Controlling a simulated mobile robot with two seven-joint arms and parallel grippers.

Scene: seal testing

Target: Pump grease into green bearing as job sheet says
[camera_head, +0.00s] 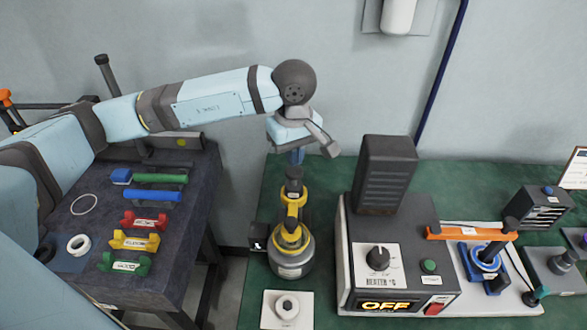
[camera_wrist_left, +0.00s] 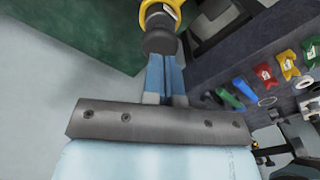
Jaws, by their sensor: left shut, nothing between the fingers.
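A grease pump (camera_head: 291,257) with a grey body, yellow bands and a dark top knob stands upright on the green bench. My left gripper (camera_head: 296,158) points down just above the knob, its blue fingers shut with nothing between them. In the left wrist view the shut fingers (camera_wrist_left: 166,70) reach to the dark knob (camera_wrist_left: 160,38); whether they touch it I cannot tell. The green bearing block (camera_head: 124,262) lies on the dark side table, nearest in a row with a yellow block (camera_head: 136,241) and a red block (camera_head: 145,220). Their label text is too small to read. My right gripper is out of view.
A heater unit (camera_head: 400,290) reading OFF stands right of the pump. A white plate with a round fitting (camera_head: 287,306) lies in front of it. Green and blue bars (camera_head: 160,178) and rings (camera_head: 78,245) lie on the side table. A white sheet (camera_head: 574,168) stands far right.

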